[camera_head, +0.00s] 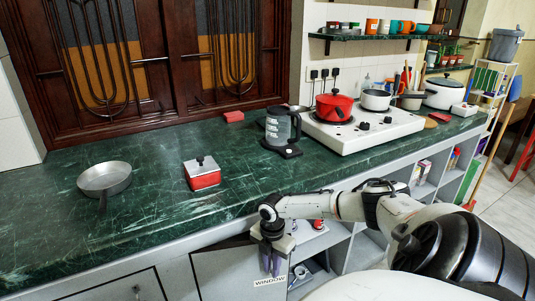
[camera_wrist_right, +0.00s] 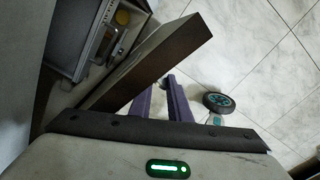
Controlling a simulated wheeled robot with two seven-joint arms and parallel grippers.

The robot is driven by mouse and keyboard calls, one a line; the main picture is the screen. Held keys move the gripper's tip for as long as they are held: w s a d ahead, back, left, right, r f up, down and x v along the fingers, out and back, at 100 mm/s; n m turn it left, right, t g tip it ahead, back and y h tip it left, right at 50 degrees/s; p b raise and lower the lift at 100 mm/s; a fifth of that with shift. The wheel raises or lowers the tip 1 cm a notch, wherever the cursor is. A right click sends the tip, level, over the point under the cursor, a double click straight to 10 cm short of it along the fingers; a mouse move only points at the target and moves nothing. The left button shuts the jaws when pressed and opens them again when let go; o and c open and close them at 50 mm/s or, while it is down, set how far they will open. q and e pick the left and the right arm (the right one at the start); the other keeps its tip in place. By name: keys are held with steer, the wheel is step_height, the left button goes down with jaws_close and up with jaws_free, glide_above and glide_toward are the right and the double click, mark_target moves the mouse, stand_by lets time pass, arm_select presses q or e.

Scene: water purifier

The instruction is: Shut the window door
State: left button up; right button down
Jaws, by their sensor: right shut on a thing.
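The window door (camera_head: 238,270) is a grey cabinet door under the counter with a white "WINDOW" label at its lower right. It stands swung out from the cabinet, with shelves showing to its right. In the right wrist view its panel (camera_wrist_right: 160,58) slants across, apart from the cabinet opening. My right gripper (camera_head: 271,262), with purple fingers, points down at the door's free edge. In the wrist view the right gripper (camera_wrist_right: 163,88) is shut at the door, around a small part that is mostly hidden. My left gripper is not in view.
The green counter (camera_head: 130,235) above holds a pan (camera_head: 105,178), a red box (camera_head: 202,173), a kettle (camera_head: 281,128) and a white stove (camera_head: 362,129). Open shelves (camera_head: 336,243) lie right of the door. Tiled floor (camera_wrist_right: 245,50) is clear beyond the door in the wrist view.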

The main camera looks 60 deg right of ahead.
steer(key=shift+s+d, duration=0.5)
steer(key=shift+d, duration=0.15)
steer(key=c, duration=1.9)
jaws_free()
steer(key=shift+o, duration=0.2)
steer(key=r, duration=0.3)
steer(key=r+p, duration=0.1)
steer(key=r, duration=0.5)
steer(key=shift+w+a+r, duration=0.15)
steer(key=shift+w+r, duration=0.15)
steer(key=shift+a+r, duration=0.15)
steer(key=shift+r, duration=0.25)
steer(key=shift+c, duration=0.4)
